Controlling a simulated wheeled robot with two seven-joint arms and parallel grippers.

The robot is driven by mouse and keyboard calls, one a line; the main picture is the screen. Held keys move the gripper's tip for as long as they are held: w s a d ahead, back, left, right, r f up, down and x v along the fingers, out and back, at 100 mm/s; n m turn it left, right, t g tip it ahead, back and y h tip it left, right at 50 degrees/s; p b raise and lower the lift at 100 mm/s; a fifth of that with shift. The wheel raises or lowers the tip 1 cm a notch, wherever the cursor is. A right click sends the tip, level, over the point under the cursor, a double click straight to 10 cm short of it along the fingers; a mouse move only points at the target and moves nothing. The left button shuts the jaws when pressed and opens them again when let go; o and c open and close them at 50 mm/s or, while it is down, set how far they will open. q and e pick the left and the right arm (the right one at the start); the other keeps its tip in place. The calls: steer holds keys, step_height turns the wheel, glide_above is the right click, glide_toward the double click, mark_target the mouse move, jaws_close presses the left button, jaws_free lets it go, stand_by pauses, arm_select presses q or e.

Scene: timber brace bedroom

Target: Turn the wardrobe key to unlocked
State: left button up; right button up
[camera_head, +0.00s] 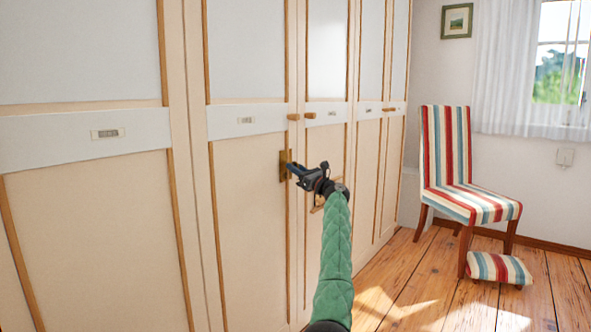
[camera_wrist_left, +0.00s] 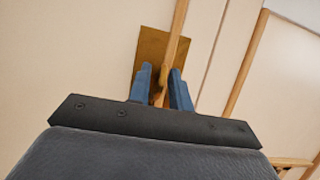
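The wardrobe (camera_head: 250,190) has cream doors with wooden trim. A brass lock plate (camera_head: 284,166) is on a door edge; it also shows in the left wrist view (camera_wrist_left: 150,45). My left gripper (camera_head: 291,169) is right at the plate, its arm in a green quilted sleeve. In the left wrist view its two blue fingers (camera_wrist_left: 162,85) stand apart in front of the plate's lower part. A narrow brownish piece, probably the key (camera_wrist_left: 160,95), shows between them, with gaps beside it. The key's turn angle cannot be made out. My right gripper is not in view.
Small wooden knobs (camera_head: 310,115) sit on the doors above the lock. A striped chair (camera_head: 450,160) and a low striped footstool (camera_head: 498,268) stand at the right. The wooden floor (camera_head: 420,285) between wardrobe and footstool is clear.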

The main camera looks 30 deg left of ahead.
arm_select(q)
steer(key=shift+o, duration=0.3)
steer(key=shift+d, duration=0.15)
steer(key=shift+d+f, duration=0.1)
steer(key=shift+d, duration=0.15)
steer(key=p+v, duration=0.1)
steer(key=v, duration=0.6)
